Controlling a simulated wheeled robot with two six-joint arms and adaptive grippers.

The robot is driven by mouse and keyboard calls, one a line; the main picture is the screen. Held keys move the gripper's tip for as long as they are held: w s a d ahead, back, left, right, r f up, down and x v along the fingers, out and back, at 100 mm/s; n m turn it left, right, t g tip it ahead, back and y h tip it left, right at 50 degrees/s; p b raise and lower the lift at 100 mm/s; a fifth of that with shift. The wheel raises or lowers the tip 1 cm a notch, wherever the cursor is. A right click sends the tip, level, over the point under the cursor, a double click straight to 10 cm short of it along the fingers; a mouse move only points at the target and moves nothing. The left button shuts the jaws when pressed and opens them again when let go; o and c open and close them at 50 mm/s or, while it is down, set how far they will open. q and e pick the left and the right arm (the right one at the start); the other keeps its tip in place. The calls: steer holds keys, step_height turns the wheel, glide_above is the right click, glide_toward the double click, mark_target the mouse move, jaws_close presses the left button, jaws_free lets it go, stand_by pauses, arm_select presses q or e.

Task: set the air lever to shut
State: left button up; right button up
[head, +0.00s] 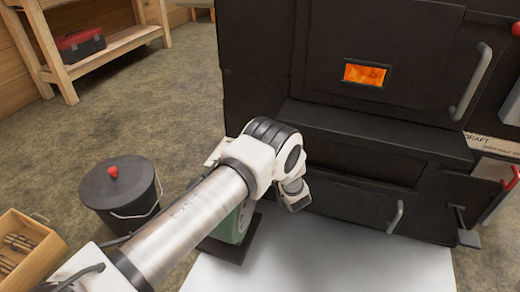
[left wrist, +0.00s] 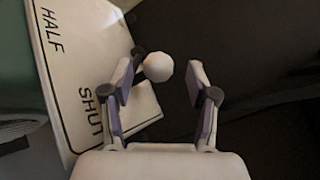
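The air lever's white round knob (left wrist: 157,67) shows in the left wrist view, on a short dark stem. It sits between the fingertips of my left gripper (left wrist: 161,73), which is open, with a gap visible on both sides of the knob. A white label plate (left wrist: 75,70) beside it reads HALF at the upper left and SHUT lower down, nearer the gripper. The knob lies just past the plate's right edge; I cannot tell which mark the lever points to. My right gripper is not in view.
The black evaporator (head: 350,140) stands ahead with a glowing window (head: 366,74) and metal door handles (head: 471,82). A DRAFT label (head: 492,141) and red-tipped lever (head: 511,180) are at right. A lidded black bucket (head: 119,195) and wooden crate (head: 28,258) stand at left.

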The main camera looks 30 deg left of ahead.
arm_select(q)
steer(key=v, duration=0.9)
steer(key=shift+s+d, duration=0.2)
